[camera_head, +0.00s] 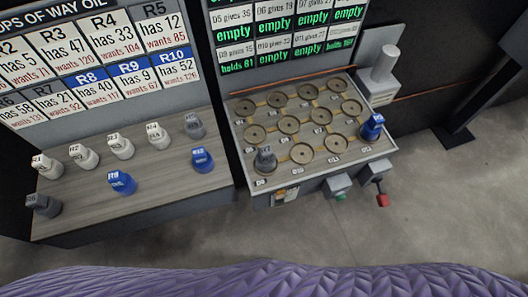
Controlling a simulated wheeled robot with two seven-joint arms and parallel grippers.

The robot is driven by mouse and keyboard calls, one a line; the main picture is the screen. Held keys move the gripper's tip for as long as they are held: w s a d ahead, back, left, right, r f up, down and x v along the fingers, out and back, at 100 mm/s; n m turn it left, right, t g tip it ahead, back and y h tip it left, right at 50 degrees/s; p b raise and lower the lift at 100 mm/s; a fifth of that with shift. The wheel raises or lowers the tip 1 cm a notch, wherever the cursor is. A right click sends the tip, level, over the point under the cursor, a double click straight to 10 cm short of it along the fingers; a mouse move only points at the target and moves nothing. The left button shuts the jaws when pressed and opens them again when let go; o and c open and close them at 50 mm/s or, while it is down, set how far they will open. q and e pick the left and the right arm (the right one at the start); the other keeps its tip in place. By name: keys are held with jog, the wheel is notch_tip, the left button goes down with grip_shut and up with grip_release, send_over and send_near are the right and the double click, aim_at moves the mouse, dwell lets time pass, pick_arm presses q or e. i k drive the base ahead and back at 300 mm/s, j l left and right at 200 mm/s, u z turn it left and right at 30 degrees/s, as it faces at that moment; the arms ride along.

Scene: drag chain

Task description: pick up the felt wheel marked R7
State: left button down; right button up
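A dark grey stubby piece (265,160) stands at the front left corner of the slotted station on the right. Its mark is small and may read R7, but I cannot read it for certain. Similar marked pieces stand on the grey wooden shelf (165,190) at left: white ones in the back row, a grey one (195,126) at that row's right end, and another grey one (43,205) at the front left. Blue pieces (122,182) (202,160) stand in front of the row. Neither of my grippers is in view.
The station (237,135) has several round brown seats, with a blue piece (372,127) at its right edge. A red-tipped lever (382,199) and a green-buttoned box (340,187) stick out in front. Boards of labels (110,60) rise behind. A purple textured surface (260,280) spans the bottom.

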aim_at(266, 158)
jog(key=j+z, duration=0.35)
jog(key=j, duration=0.25)
jog(key=j+z, duration=0.35)
jog(key=j, duration=0.3)
